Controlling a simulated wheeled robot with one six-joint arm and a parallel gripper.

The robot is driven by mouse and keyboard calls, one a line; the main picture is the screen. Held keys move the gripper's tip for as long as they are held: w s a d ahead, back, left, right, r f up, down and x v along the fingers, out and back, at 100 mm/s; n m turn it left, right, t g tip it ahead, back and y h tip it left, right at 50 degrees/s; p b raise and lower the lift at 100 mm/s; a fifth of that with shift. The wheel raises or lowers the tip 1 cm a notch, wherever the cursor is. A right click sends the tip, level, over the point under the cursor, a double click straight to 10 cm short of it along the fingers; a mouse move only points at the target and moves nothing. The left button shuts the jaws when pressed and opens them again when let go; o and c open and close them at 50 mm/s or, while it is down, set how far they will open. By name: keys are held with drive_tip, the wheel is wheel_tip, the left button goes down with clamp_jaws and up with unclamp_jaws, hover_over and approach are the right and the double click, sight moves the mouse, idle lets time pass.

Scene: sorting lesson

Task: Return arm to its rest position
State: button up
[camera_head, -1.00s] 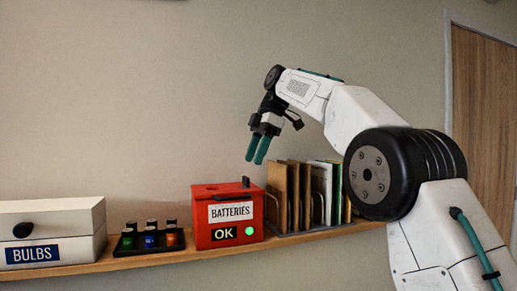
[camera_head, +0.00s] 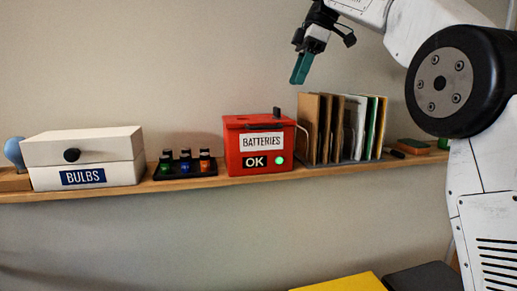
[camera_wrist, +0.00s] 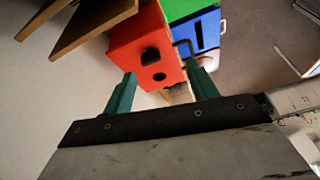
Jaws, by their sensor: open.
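My arm is raised at the upper right of the head view. My gripper (camera_head: 301,68) points down, open and empty, in the air above the red BATTERIES box (camera_head: 235,150) and the left end of the upright folders (camera_head: 322,130). The green fingers overlap in the head view. In the wrist view the two green fingers of my gripper (camera_wrist: 163,88) stand apart with nothing held between them. Beyond them is a red box (camera_wrist: 132,45) with two dark holes. I cannot tell if it is the BATTERIES box.
The shelf (camera_head: 110,191) also bears a white BULBS box (camera_head: 110,158), a blue bulb (camera_head: 14,152) and a black tray (camera_head: 186,172) of small batteries. The BATTERIES box shows OK and a lit green light. A yellow surface (camera_head: 345,284) lies low in front. The wall space above the boxes is clear.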

drive_tip(key=s+d+f+m+h, duration=0.1)
drive_tip(key=s+d+f+m, duration=0.2)
drive_tip(key=s, duration=0.4)
drive_tip(key=s+d+f+m+t, duration=0.1)
drive_tip(key=s+d+f+m, duration=0.25)
drive_tip(key=s, duration=0.25)
drive_tip(key=s+d+f+m+h, duration=0.1)
drive_tip(key=s+d+f+m, duration=0.1)
drive_tip(key=s+m, duration=0.35)
drive_tip(key=s+d+f+m+h, duration=0.1)
drive_tip(key=s+d+f+m, duration=0.2)
drive_tip(key=s+f, duration=0.7)
drive_tip(key=s+d+f+m+t+h, duration=0.1)
drive_tip(key=s+d+f+m, duration=0.2)
drive_tip(key=s+f, duration=0.8)
drive_tip(key=shift+s+d+f, duration=0.15)
drive_tip(key=shift+s+f, duration=0.15)
drive_tip(key=shift+f, duration=0.05)
